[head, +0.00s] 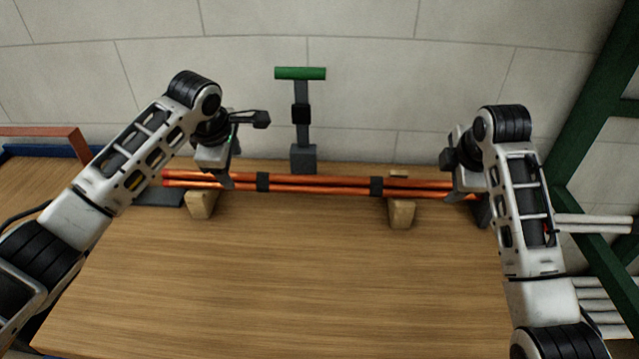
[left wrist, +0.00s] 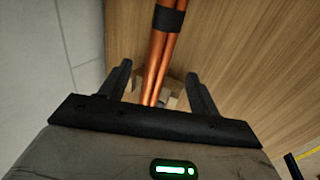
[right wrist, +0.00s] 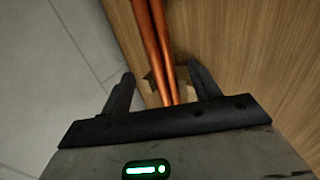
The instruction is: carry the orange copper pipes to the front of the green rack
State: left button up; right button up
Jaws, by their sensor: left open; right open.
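The orange copper pipes (head: 320,184) lie side by side across the back of the wooden bench, held together by two dark bands and resting on two wooden blocks. My left gripper (head: 228,182) is above the left part of the pipes. In the left wrist view, the pipes (left wrist: 155,55) run between its open fingers (left wrist: 160,90). My right gripper (head: 468,192) is at the right end of the pipes. In the right wrist view, the pipes (right wrist: 155,40) pass between its open fingers (right wrist: 162,90). The green rack (head: 575,150) stands at the right, holding white pipes (head: 595,223).
The wooden blocks (head: 200,204) and (head: 402,214) support the pipes. Behind the pipes stands a dark post with a green crossbar (head: 300,73). A pale block wall (head: 360,90) closes the back. The front of the bench (head: 290,285) is clear.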

aim_at(239, 178)
pick_arm(q)
jog(key=x, duration=0.6)
jog(key=shift+w+f, duration=0.15)
jog(key=shift+f, duration=0.05)
pick_arm(e)
jog(key=x, duration=0.6)
jog(key=shift+w+f, duration=0.15)
jog(key=shift+f, duration=0.1)
pick_arm(q)
grip_shut()
pick_arm(e)
grip_shut()
